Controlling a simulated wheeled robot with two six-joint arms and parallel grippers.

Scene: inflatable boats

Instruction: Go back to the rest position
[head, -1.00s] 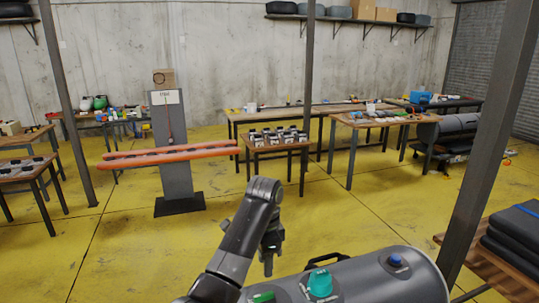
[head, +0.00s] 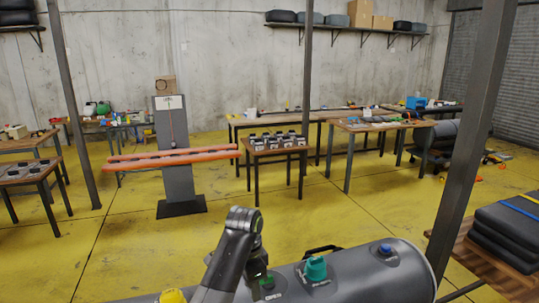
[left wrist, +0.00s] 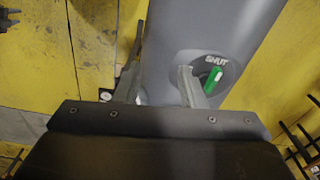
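My left arm comes up from the bottom of the head view, bent at a joint above the grey inflatable tube. My left gripper (head: 258,268) hangs pointing down, close over the tube (head: 385,270). In the left wrist view the two fingers (left wrist: 162,50) stand apart with nothing between them, and the grey tube (left wrist: 220,25) lies beyond. A green knob (left wrist: 214,78) marked SHUT is beside the right finger. I cannot tell whether that finger touches it. The tube also carries a teal valve (head: 315,268), a blue cap (head: 386,248) and a yellow cap (head: 172,296). My right gripper is out of view.
A metal post (head: 475,150) stands at right, beside a wooden table (head: 440,240) with folded dark pads (head: 510,232). A stand with orange bars (head: 175,158) and small tables stand further back. Yellow floor between is clear.

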